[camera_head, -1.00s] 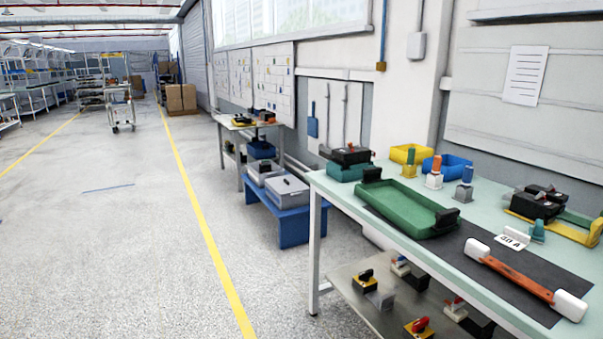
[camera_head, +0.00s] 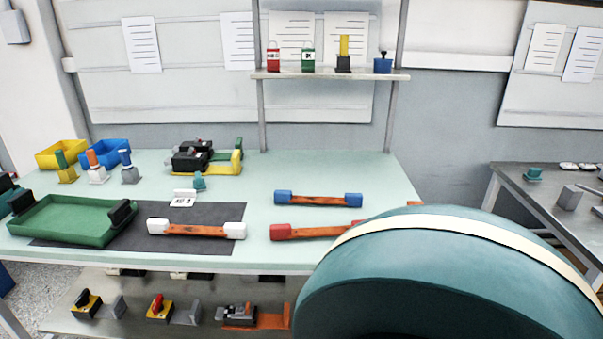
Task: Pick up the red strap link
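The red strap link (camera_head: 318,231) lies flat on the pale green tabletop, near the front edge. It has a red end block on the left and an orange-brown bar. Its right end is hidden behind a large teal rounded shape with a cream band, which looks like part of my own arm. A blue-ended strap link (camera_head: 320,198) lies just behind it. A white-ended strap link (camera_head: 196,229) lies to its left on a dark mat. Neither of my grippers is in view.
A green tray (camera_head: 70,221) stands at the left of the workbench (camera_head: 345,168). Black breakers (camera_head: 190,157), a yellow bin (camera_head: 62,153) and a blue bin (camera_head: 105,150) stand along the back. A shelf (camera_head: 330,75) holds padlocks. The lower shelf holds several switch units.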

